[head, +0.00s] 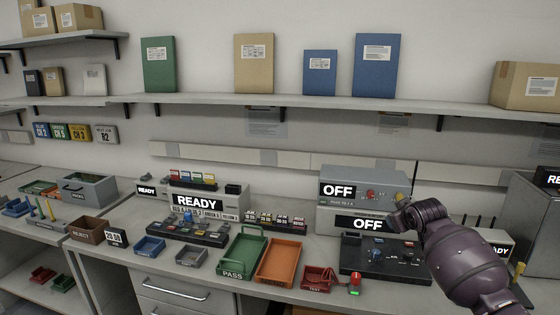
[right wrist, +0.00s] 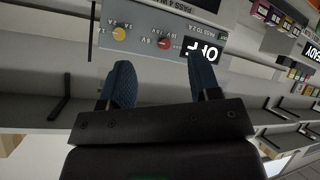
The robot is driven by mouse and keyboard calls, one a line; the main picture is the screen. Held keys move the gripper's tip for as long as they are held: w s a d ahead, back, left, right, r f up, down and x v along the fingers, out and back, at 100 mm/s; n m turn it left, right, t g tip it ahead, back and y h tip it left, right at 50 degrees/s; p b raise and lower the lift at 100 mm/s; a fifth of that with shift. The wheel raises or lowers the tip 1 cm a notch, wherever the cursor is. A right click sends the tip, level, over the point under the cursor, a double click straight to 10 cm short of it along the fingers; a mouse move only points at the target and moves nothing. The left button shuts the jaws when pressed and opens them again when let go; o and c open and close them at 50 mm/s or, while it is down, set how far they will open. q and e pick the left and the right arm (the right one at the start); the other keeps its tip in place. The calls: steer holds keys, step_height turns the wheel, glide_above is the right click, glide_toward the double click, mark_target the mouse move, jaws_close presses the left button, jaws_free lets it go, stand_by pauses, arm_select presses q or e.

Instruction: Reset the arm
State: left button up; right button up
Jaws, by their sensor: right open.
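My right arm comes in from the lower right of the head view, bent, with its wrist in front of the right end of the stacked grey units. Its fingers are hard to make out there. In the right wrist view my right gripper (right wrist: 163,82) is open, with two dark blue pads apart and nothing between them. Beyond the pads is the grey unit's face with a yellow knob (right wrist: 119,33), a red knob (right wrist: 164,43) and an OFF display (right wrist: 203,50). The same upper grey unit (head: 364,189) shows in the head view. My left gripper is not in view.
A dark control panel (head: 385,262) sits below the wrist. A red TEST tray (head: 317,280), an orange tray (head: 278,262) and a green PASS tray (head: 243,257) stand left of it. A shelf (head: 270,99) with binders and boxes runs above.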

steer(key=s+a+f+t+y, duration=0.1)
steer(key=s+a+f, duration=0.25)
steer(key=s, duration=0.35)
steer(key=s+a+f+t+y, duration=0.1)
steer(key=s+a+f+t, duration=0.1)
steer(key=s+f, duration=0.35)
steer(key=s+a+f+t+y, duration=0.1)
steer(key=s+a+f, duration=0.15)
steer(key=s, duration=0.65)
steer(key=s+f+m+g+h, duration=0.1)
steer(key=s+f+g, duration=0.1)
steer(key=s+f, duration=0.5)
steer(key=s+f+m+g+h, duration=0.1)
steer(key=s+f, duration=0.6)
steer(key=s, duration=1.2)
steer(key=shift+s+d+m+g, duration=0.4)
steer(key=shift+m, duration=0.2)
